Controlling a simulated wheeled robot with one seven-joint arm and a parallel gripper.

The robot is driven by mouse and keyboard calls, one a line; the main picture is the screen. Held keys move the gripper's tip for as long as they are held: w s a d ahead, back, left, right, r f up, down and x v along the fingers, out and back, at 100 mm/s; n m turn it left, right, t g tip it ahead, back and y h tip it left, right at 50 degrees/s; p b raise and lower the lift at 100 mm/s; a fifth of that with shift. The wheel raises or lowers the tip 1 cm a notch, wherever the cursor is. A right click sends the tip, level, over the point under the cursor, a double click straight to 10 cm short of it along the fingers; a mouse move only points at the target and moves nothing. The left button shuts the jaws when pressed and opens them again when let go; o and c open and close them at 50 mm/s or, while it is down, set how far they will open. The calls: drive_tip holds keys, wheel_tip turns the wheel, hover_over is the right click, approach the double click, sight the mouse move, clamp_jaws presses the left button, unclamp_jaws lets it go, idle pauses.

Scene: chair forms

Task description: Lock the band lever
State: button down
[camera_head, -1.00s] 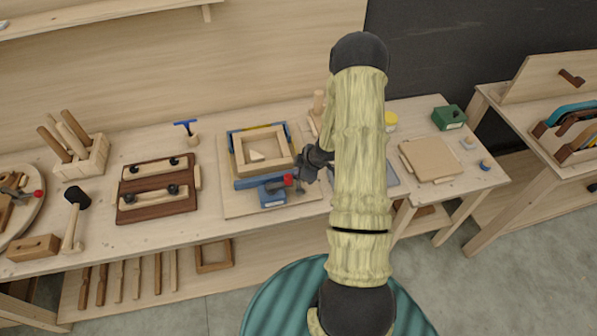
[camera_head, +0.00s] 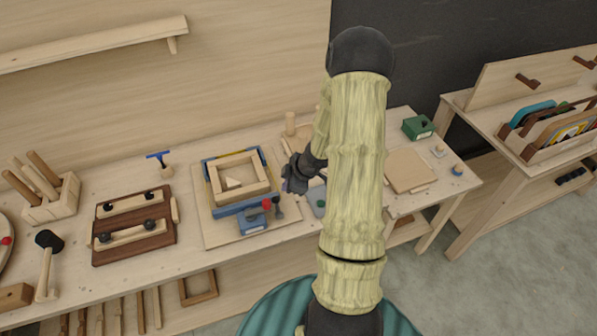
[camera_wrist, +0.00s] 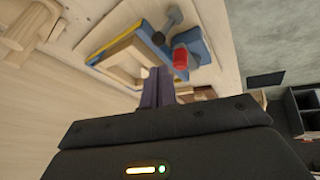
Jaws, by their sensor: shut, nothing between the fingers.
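A square wooden frame (camera_head: 240,178) lies on a pale board, with a blue and yellow band along its sides. At its front edge sits a blue clamp block (camera_head: 252,224) with a red knob (camera_head: 267,204) and a dark upright piece (camera_head: 279,208); I cannot tell which is the lever. My gripper (camera_head: 287,186) is just right of the frame, behind the knob, partly hidden by my arm. In the wrist view its purple fingers (camera_wrist: 158,86) are shut and empty. The red knob (camera_wrist: 180,58) and dark piece (camera_wrist: 168,28) appear beyond the fingertips, apparently apart from them.
To the left on the bench (camera_head: 190,262) lie a brown board with handles (camera_head: 135,226), a mallet (camera_head: 48,262) and a tool block (camera_head: 50,198). A flat wooden panel (camera_head: 408,171) and a green box (camera_head: 418,127) lie to the right.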

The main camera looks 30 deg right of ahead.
drive_tip(key=p+v, duration=0.2)
drive_tip(key=v, duration=0.6)
drive_tip(key=shift+s+r, duration=0.15)
drive_tip(key=shift+s, duration=0.05)
drive_tip(key=s+a+r+m+g+h+b, duration=0.1)
drive_tip(key=s+a+m+b, duration=0.3)
drive_tip(key=a, duration=0.4)
drive_tip(key=s+a+r+m+g+h+b, duration=0.1)
drive_tip(key=s+a+r+m+b, duration=0.1)
drive_tip(key=s+a+m+b, duration=0.3)
drive_tip(key=s+a+m, duration=0.1)
drive_tip(key=a+m, duration=0.1)
drive_tip(key=a, duration=0.2)
drive_tip(key=shift+h, duration=0.4)
drive_tip(key=shift+s+a+f, duration=0.1)
drive_tip(key=shift+s, duration=0.05)
